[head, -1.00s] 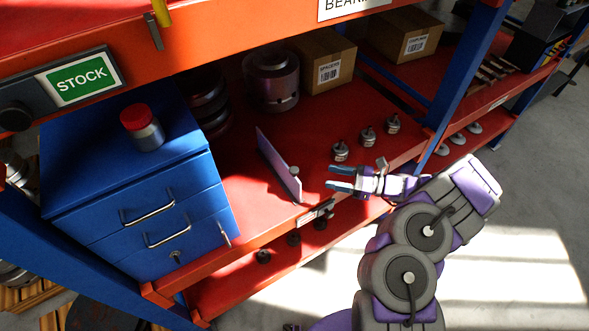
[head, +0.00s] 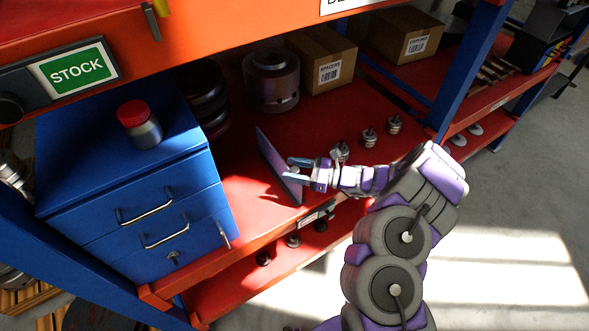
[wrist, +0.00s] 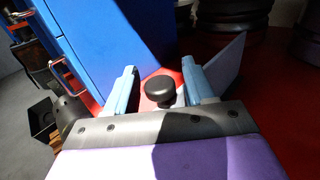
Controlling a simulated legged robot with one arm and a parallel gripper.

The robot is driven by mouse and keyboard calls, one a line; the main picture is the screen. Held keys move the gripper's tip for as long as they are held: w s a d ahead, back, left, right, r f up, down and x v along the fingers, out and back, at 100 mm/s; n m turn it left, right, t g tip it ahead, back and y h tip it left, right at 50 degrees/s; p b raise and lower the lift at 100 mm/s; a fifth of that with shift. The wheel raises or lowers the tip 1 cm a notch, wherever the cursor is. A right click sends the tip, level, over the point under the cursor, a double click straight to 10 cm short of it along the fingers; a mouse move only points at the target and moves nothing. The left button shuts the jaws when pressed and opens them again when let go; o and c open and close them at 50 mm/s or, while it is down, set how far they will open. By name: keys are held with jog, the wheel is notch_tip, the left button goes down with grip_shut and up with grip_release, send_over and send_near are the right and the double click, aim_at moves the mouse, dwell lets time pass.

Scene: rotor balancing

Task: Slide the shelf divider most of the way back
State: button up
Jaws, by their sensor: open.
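The shelf divider (head: 276,166) is a thin purple panel standing upright on the red shelf, right of the blue drawer cabinet. Its pale face also shows in the wrist view (wrist: 222,68), behind the right finger. My gripper (head: 294,171) is open at the divider's front end. In the wrist view, a round dark knob (wrist: 160,89) lies between the two blue fingers of my gripper (wrist: 157,88). The fingers look apart from the knob. In the head view my fingers largely cover the knob.
The blue drawer cabinet (head: 125,175) with a red-capped jar (head: 139,125) stands left. Several small metal parts (head: 369,137) stand right of the divider. A metal cylinder (head: 272,80) and cardboard boxes (head: 322,62) are at the back.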

jog(key=shift+c, duration=0.5)
grip_shut()
